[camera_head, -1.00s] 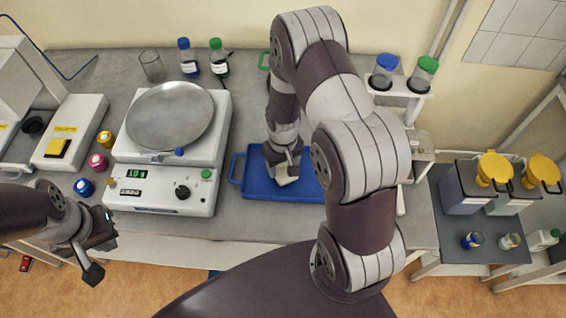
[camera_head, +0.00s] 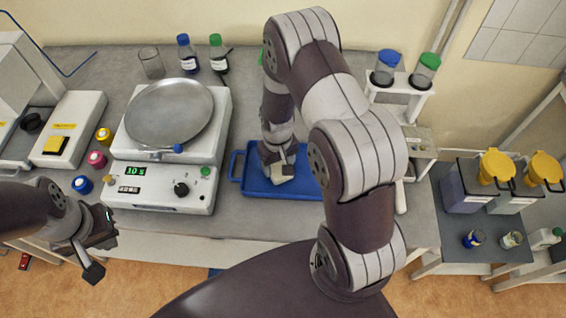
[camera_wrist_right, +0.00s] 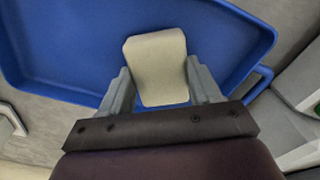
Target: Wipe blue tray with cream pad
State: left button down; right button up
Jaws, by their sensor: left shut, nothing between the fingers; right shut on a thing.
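The blue tray (camera_head: 256,188) lies on the grey bench to the right of the scale, partly hidden behind my right arm. It also fills much of the right wrist view (camera_wrist_right: 60,55). My right gripper (camera_head: 281,170) is over the tray, shut on the cream pad (camera_wrist_right: 158,62), with a finger on each side of it. In the head view only a little of the pad (camera_head: 285,171) shows below the fingers. The pad is at the tray's floor; exact contact cannot be told. My left gripper (camera_head: 100,254) is shut and empty, off the bench's front edge at the lower left.
A scale with a round pan (camera_head: 168,116) stands left of the tray. Small yellow, pink and blue pots (camera_head: 97,159) stand beside it. Capped bottles (camera_head: 187,53) and a glass beaker (camera_head: 151,64) are at the back. A white rack (camera_head: 399,92) stands right of my right arm.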

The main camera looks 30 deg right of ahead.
jog(key=shift+w+a, duration=0.3)
jog(key=shift+a, duration=0.2)
jog(key=shift+w+a, duration=0.3)
jog(key=shift+a, duration=0.2)
jog(key=shift+s+d+f, duration=0.15)
jog(key=shift+s+d, duration=0.75)
jog(key=shift+d, duration=0.3)
jog(key=shift+s+d+f, duration=0.15)
jog(key=shift+s+d, duration=0.1)
notch_tip(320, 180, up, 6)
jog(key=p, duration=0.6)
jog(key=shift+d+r, duration=0.1)
jog(key=shift+r, duration=0.1)
jog(key=shift+w+f, duration=0.15)
